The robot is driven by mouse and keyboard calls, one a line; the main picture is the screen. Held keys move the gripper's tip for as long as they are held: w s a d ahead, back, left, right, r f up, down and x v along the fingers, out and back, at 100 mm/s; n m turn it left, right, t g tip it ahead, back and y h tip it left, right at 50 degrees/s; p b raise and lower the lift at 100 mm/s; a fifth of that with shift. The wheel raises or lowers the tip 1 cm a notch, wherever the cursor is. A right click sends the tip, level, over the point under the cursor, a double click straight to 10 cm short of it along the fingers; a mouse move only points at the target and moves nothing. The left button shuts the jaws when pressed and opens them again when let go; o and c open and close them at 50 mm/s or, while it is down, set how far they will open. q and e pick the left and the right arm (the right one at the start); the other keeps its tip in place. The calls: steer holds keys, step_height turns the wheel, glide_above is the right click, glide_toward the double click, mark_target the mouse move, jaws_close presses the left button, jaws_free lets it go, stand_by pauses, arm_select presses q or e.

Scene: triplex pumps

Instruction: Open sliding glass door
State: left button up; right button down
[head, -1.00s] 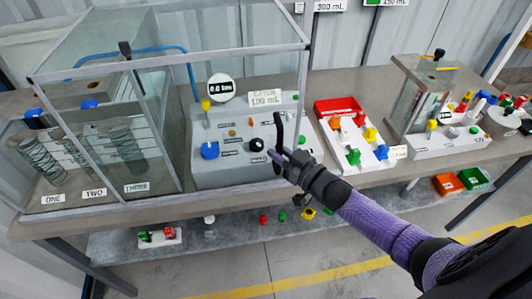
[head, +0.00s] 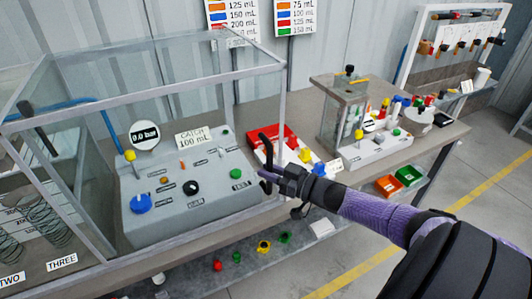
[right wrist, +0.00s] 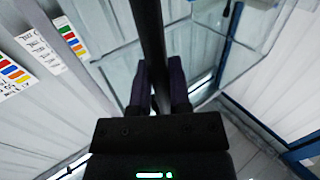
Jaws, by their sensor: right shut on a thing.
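The glass case (head: 150,97) stands on the bench at the left in the head view. Its front has clear sliding panes in a grey frame. A black upright handle (head: 267,150) sits near the front's right end. My right gripper (head: 268,178) is shut on this handle's lower part. In the right wrist view the dark handle bar (right wrist: 150,35) runs up between the fingers. Another dark handle (head: 36,127) shows farther left on the case. Which pane each handle belongs to is hard to tell. My left gripper is out of view.
Inside the case is a grey control panel (head: 215,205) with knobs and a gauge (head: 144,135) reading 0.0 bar. Right of the case are a red tray (head: 268,138) and a small clear box (head: 340,112). A lower shelf holds small coloured parts.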

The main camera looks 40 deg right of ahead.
steer(key=c, duration=0.6)
jaws_free()
steer(key=p+v, duration=0.2)
steer(key=v, duration=0.8)
